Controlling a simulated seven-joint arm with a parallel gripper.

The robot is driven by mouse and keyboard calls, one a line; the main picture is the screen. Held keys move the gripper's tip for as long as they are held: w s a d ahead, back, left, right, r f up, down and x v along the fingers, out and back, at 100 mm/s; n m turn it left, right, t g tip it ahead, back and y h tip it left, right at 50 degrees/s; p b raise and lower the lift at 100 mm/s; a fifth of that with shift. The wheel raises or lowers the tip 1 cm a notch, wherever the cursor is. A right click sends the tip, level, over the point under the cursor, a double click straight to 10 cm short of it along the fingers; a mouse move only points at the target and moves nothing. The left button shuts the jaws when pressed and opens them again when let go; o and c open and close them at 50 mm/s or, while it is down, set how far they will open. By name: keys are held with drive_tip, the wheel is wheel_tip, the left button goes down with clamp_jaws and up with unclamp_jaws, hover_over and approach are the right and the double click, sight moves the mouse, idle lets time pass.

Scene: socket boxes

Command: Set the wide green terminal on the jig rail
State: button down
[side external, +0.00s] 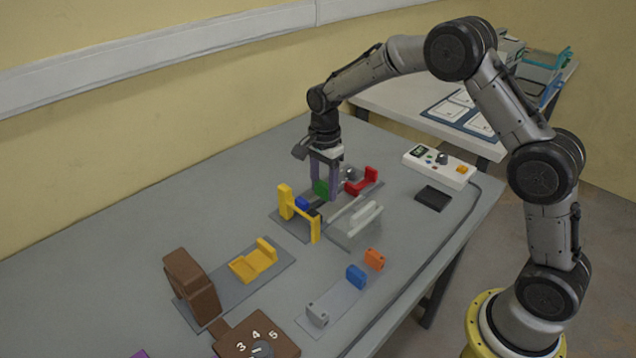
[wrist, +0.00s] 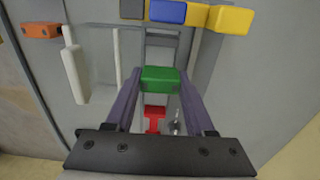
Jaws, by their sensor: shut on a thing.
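The wide green terminal (side external: 321,188) is between the two purple-grey fingers of my gripper (side external: 325,180), which is shut on it. In the wrist view the green terminal (wrist: 163,80) spans the gap between the fingertips (wrist: 163,84). The jig rail (wrist: 162,40) runs below it, between a yellow end piece (side external: 300,212) and a red end piece (side external: 361,181). A blue terminal (side external: 302,203) sits near the yellow end, with a dark grey block (wrist: 132,9) beside it. I cannot tell whether the green terminal touches the rail.
White bars (side external: 366,216) lie beside the jig. A grey strip in front holds a grey (side external: 317,314), a blue (side external: 356,276) and an orange block (side external: 374,259). A brown stand (side external: 192,286) and yellow cradle (side external: 254,261) are at left. A control box (side external: 439,166) stands at right.

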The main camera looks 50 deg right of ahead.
sight(327, 214)
drive_tip(key=shift+f, duration=2.75)
drive_tip(key=c, duration=1.6)
unclamp_jaws()
drive_tip(key=shift+s+d+f, duration=0.2)
drive_tip(key=shift+f, duration=0.5)
unclamp_jaws()
drive_tip(key=shift+s, duration=0.1)
drive_tip(key=shift+w+a+r, duration=0.1)
drive_tip(key=shift+w+r, duration=0.05)
drive_tip(key=shift+r, duration=1.75)
drive_tip(key=shift+w+r, duration=0.15)
drive_tip(key=shift+r, duration=1.7)
